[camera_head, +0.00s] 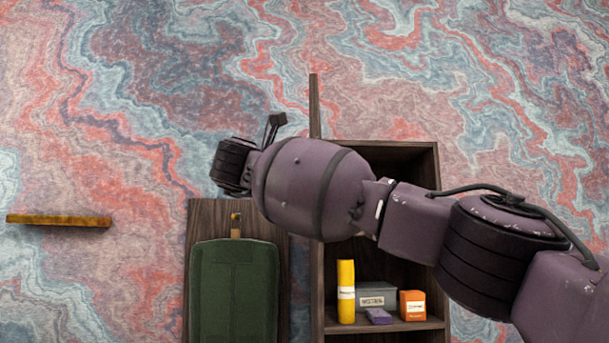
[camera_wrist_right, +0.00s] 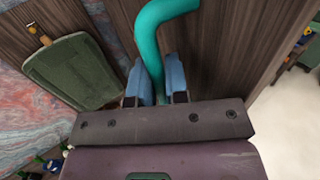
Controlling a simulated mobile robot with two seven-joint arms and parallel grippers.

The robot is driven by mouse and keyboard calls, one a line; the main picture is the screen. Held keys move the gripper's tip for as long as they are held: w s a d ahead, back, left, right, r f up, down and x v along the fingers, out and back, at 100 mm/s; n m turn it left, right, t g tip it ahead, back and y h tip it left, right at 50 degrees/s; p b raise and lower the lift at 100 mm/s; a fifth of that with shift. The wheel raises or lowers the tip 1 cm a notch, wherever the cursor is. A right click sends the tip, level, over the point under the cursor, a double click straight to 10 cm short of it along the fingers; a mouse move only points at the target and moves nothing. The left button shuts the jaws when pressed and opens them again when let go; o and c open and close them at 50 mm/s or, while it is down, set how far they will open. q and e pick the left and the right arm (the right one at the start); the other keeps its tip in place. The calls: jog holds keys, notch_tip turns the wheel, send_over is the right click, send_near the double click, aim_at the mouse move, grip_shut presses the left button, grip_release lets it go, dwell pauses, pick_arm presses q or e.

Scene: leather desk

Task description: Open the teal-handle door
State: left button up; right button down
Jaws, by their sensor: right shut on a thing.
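In the right wrist view, the teal handle (camera_wrist_right: 158,22) is a thick bent bar on a dark wooden panel. My right gripper (camera_wrist_right: 153,84) is shut on it, with one blue finger on each side of the bar. In the head view my right arm crosses in front of the dark wooden cabinet (camera_head: 438,165) and hides the handle and the fingers. The cabinet's front is uncovered and its inside shows. A thin dark board (camera_head: 315,105), seen nearly edge-on at the cabinet's left side, appears to be the door standing open. My left gripper is not in view.
A green padded piece (camera_head: 233,295) hangs by a strap on a wooden panel (camera_head: 200,225) left of the cabinet. On the cabinet's shelf stand a yellow tube (camera_head: 346,290), a grey box (camera_head: 376,294) and an orange box (camera_head: 412,305). A wooden ledge (camera_head: 60,220) is at far left.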

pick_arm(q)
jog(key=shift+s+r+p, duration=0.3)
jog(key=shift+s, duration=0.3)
pick_arm(e)
jog(key=shift+w+a+r+m+g+h, duration=0.15)
jog(key=shift+a+h, duration=0.1)
jog(key=shift+a, duration=0.2)
jog(key=shift+w+a+f+m+g+h, duration=0.15)
jog(key=shift+a+h, duration=0.1)
jog(key=shift+a, duration=0.15)
jog(key=shift+r, duration=0.1)
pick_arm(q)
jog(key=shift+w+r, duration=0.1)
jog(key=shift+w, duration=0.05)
pick_arm(e)
jog(key=c, duration=1.5)
grip_release()
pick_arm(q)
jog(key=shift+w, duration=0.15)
pick_arm(e)
jog(key=shift+o, duration=0.4)
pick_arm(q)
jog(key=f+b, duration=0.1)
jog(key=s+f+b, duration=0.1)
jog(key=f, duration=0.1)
pick_arm(e)
jog(key=v, duration=1)
jog(key=shift+s+a, duration=0.2)
jog(key=shift+s, duration=0.1)
